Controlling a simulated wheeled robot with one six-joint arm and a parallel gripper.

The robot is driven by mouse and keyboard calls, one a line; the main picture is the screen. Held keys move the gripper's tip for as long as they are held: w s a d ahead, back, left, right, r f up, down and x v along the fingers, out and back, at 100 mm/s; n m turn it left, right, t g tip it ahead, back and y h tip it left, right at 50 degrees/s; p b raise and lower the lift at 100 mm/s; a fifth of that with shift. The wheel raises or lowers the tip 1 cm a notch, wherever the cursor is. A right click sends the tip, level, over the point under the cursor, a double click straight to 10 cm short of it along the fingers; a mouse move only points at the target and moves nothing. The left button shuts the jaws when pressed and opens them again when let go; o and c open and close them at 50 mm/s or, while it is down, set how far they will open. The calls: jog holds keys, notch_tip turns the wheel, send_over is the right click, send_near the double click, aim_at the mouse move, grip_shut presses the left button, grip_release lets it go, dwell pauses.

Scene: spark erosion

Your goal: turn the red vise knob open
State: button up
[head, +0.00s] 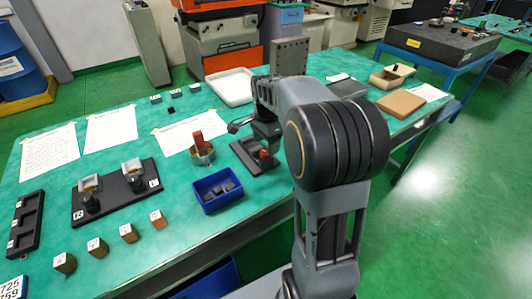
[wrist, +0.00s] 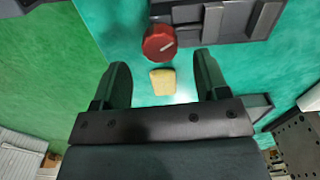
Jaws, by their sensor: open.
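The red vise knob (wrist: 159,43), round with a white line on its face, shows near the top middle of the wrist view. It also shows in the head view (head: 264,154), below my gripper. It sits against the dark vise (wrist: 235,18); in the head view the vise's dark base (head: 245,157) is partly hidden by my arm. My gripper (wrist: 161,64) is open, its two dark fingers spread wide. The knob lies just beyond the fingertips, between their lines, and nothing is held. A small tan block (wrist: 162,80) shows between the fingers, below the knob.
A blue bin (head: 218,189) with dark pieces stands front left of the vise. A round tin (head: 202,158) with a red-handled item is left of it. A white tray (head: 232,85) lies behind. Several small blocks line the front left of the green table (head: 180,228).

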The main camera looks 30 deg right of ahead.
aim_at(266, 152)
jog(key=shift+f, duration=2)
jog(key=shift+c, duration=0.2)
jog(key=c, duration=0.9)
